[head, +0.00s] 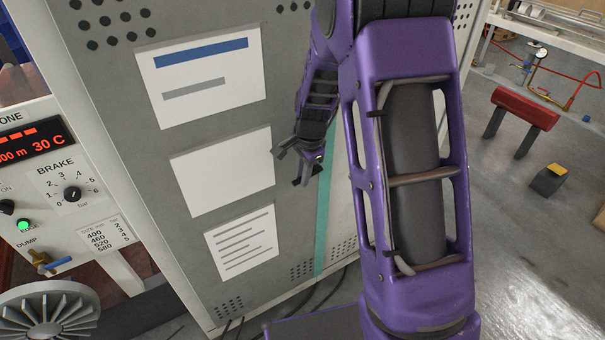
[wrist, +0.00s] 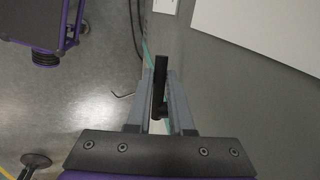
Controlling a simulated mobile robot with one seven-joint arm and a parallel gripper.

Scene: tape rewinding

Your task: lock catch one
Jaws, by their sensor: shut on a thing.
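My gripper (head: 301,166) is in front of the grey cabinet (head: 228,130), beside its teal vertical strip (head: 324,215). In the wrist view, the two grey fingers of my gripper (wrist: 160,78) are shut on a narrow black piece (wrist: 160,72) that stands up between them. The piece may be catch one; I cannot tell how it joins the cabinet or whether it is locked. My fingers hide its lower sides. In the head view the piece is too small to make out clearly.
White sheets (head: 222,168) are on the cabinet face. A control panel (head: 57,190) with a brake dial and a handwheel (head: 50,312) stand at left. A red-topped stand (head: 524,107) and a small yellow-topped box (head: 549,180) are on the open floor at right.

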